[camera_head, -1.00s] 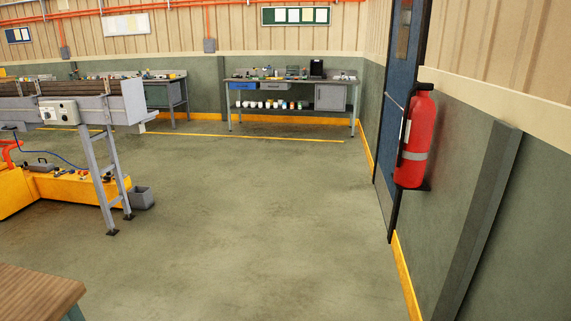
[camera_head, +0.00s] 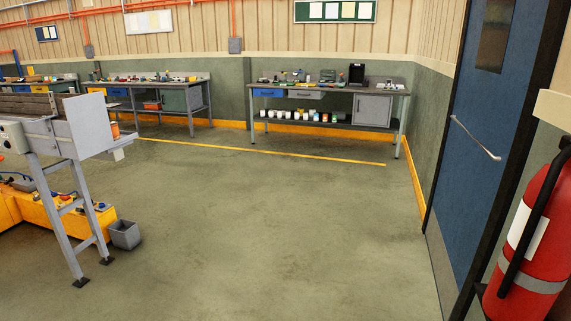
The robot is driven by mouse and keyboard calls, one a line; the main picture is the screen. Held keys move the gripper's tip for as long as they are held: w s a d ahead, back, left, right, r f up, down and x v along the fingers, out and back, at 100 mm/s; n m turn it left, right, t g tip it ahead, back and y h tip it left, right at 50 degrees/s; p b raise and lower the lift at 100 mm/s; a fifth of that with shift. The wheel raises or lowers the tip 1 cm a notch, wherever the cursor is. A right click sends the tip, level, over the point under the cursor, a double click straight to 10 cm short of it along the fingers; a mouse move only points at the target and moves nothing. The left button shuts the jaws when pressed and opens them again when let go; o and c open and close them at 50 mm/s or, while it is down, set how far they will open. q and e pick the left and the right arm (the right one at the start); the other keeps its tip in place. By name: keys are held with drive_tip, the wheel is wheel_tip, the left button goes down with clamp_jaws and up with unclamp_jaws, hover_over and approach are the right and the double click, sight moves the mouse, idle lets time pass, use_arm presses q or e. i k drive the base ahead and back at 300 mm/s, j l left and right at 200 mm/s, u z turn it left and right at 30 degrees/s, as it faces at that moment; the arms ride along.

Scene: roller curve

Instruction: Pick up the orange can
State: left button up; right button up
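No clearly recognisable orange can stands out in the head view. A small orange object (camera_head: 115,130) shows just behind the end plate of the grey conveyor (camera_head: 92,127); it is partly hidden, and I cannot tell whether it is a can. Several small, mostly white containers (camera_head: 298,116) stand in a row on the lower shelf of the far workbench (camera_head: 330,88); they are too small to make out well. Neither of my grippers is in view.
A grey bin (camera_head: 124,235) stands on the floor by the conveyor leg and a yellow unit (camera_head: 70,217). A red fire extinguisher (camera_head: 530,240) is close at right, beside a blue door (camera_head: 487,130). The middle floor is clear to the far workbench.

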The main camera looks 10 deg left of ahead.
sight(114, 126)
drive_tip(key=i+u, duration=0.3)
drive_tip(key=i, duration=0.25)
drive_tip(key=i+u, duration=0.35)
drive_tip(key=i, duration=0.2)
drive_tip(key=i+l+u, duration=0.3)
drive_tip(key=i, duration=0.25)
drive_tip(key=i+l+u, duration=0.35)
drive_tip(key=i, duration=0.15)
drive_tip(key=i+l+u, duration=1)
drive_tip(key=i+l, duration=0.05)
